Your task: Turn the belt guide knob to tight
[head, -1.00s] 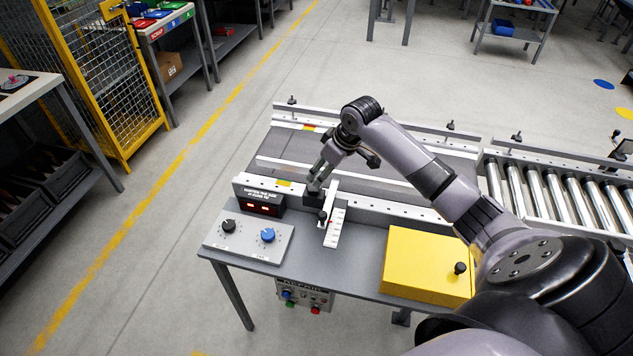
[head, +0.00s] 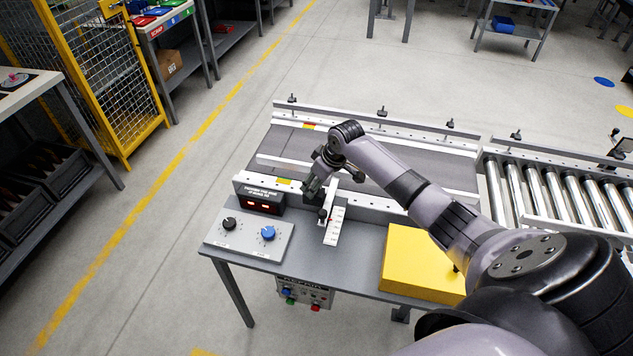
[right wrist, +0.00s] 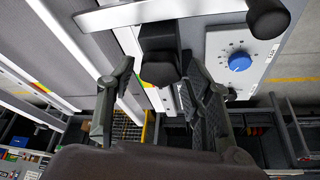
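On the belt guide, near a white scale (head: 335,226), a dark block (right wrist: 158,50) shows in the right wrist view, its rounded end facing my fingers. A black ball-ended knob (head: 322,214) stands beside the scale. I cannot tell which of these is the guide knob, and no "tight" mark is readable. My right gripper (head: 310,191) is low over the guide by the block. In the right wrist view its fingers (right wrist: 160,75) are apart, with the block's end between them; contact cannot be told. My left gripper is out of view.
A panel (head: 248,250) with a black dial (head: 229,224) and a blue dial (head: 268,233) sits at the bench's left. A red-lit display (head: 263,203) stands behind it. A yellow box (head: 418,265) is on the right. The conveyor's rails (head: 400,204) run close behind.

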